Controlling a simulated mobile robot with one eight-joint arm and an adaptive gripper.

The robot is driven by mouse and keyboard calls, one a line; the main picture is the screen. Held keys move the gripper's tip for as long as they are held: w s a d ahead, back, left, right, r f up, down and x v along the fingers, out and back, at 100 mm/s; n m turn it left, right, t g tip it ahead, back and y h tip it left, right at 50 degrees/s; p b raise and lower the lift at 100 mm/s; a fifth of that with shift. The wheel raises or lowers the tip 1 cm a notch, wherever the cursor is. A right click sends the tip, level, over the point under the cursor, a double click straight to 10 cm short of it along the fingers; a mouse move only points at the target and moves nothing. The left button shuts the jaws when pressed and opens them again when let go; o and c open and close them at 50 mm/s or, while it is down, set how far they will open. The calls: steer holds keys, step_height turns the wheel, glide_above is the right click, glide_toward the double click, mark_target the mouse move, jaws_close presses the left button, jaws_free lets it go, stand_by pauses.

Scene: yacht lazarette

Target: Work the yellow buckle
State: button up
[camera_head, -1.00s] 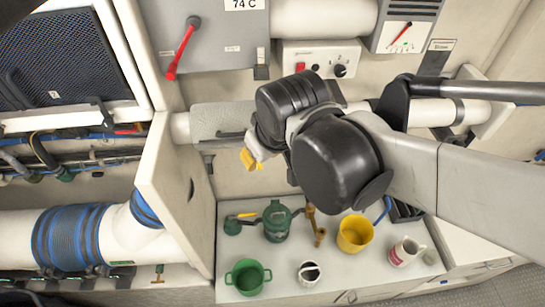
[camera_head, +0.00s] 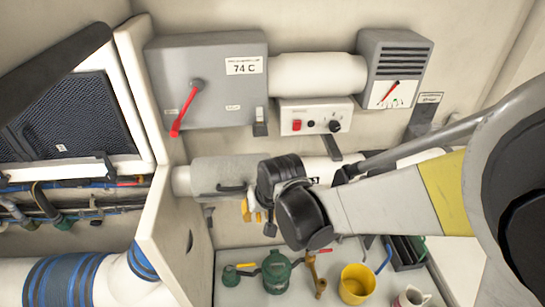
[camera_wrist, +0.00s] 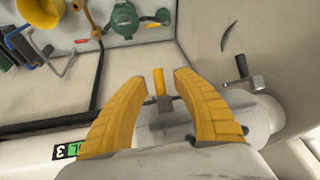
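The yellow buckle (camera_wrist: 159,82) shows in the wrist view as a short yellow lever on a dark grey block, beside a pale wrapped pipe. My gripper (camera_wrist: 160,77) has two yellow ribbed fingers spread wide, with the buckle's lever between their tips in the picture. I cannot tell whether either finger touches it. In the head view my gripper (camera_head: 252,213) is at the lower side of the horizontal pipe (camera_head: 212,173). My wrist hides part of the pipe there, and I cannot tell the buckle apart from the fingers.
A bench below holds a green strainer (camera_head: 277,271), a yellow bucket (camera_head: 356,283) and a brass fitting (camera_head: 317,276). A grey box with a red lever (camera_head: 185,108) and a switch panel (camera_head: 316,115) are above the pipe. A white partition (camera_head: 166,225) stands at left.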

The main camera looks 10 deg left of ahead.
steer(key=shift+w+f, duration=0.15)
steer(key=shift+f, duration=0.15)
jaws_close()
steer(key=shift+f+b, duration=0.25)
steer(key=shift+b, duration=0.3)
steer(key=shift+s+f+t+b, duration=0.2)
steer(key=shift+t+b, duration=0.3)
steer(key=shift+b, duration=0.2)
steer(key=shift+r, duration=0.15)
steer(key=shift+w, duration=0.1)
jaws_free()
